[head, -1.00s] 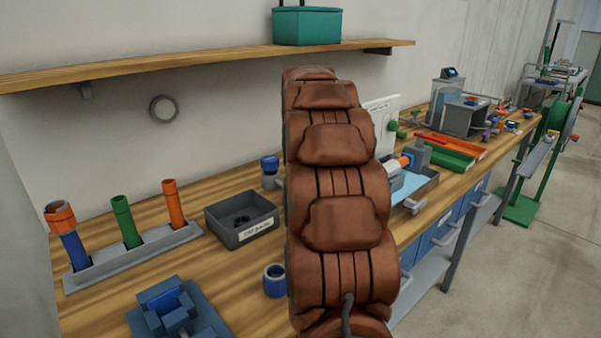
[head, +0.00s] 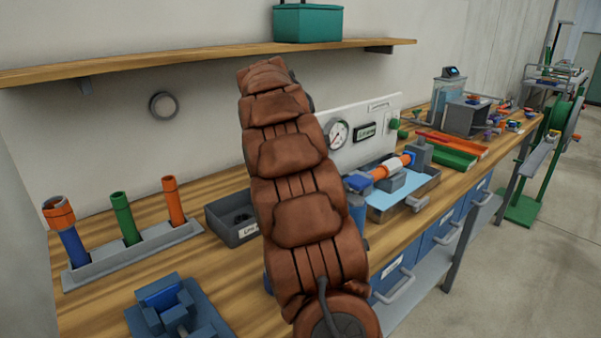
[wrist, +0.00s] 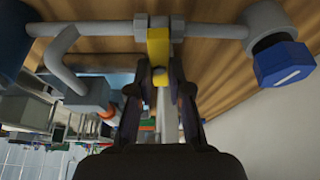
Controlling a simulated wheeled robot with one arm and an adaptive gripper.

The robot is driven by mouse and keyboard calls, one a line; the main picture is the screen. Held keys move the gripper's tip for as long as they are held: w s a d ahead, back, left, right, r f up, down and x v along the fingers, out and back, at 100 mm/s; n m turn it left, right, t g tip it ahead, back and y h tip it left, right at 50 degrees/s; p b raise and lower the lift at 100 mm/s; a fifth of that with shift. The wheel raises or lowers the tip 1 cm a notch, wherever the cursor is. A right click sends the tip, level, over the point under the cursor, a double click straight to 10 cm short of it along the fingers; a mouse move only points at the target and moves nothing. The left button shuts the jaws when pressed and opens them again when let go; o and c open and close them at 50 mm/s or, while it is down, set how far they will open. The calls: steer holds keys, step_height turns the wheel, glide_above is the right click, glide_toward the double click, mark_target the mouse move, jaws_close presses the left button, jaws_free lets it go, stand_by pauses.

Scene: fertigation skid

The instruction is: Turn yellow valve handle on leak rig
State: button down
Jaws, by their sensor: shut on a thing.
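In the wrist view, the yellow valve handle (wrist: 158,47) hangs from a grey valve body on a thin grey pipe (wrist: 95,29). My gripper (wrist: 160,78) is shut on the handle, with a dark finger on each side of it. In the head view, the leak rig shows as a white panel (head: 365,135) with a round gauge (head: 337,134) and a green display (head: 365,132). In that view my own arm hides the gripper and the yellow handle.
A blue hex cap (wrist: 285,62) sits at the pipe's right end in the wrist view. On the bench, a dark bin (head: 228,222), a rack of upright tubes (head: 130,254) and a blue vise-like fixture (head: 172,310) stand left. A wooden shelf (head: 180,65) runs above.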

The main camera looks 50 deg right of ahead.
steer(key=shift+m, duration=0.5)
steer(key=c, duration=1.1)
jaws_free()
steer(key=shift+r, duration=0.1)
steer(key=shift+v, duration=3.65)
steer(key=shift+w, duration=0.15)
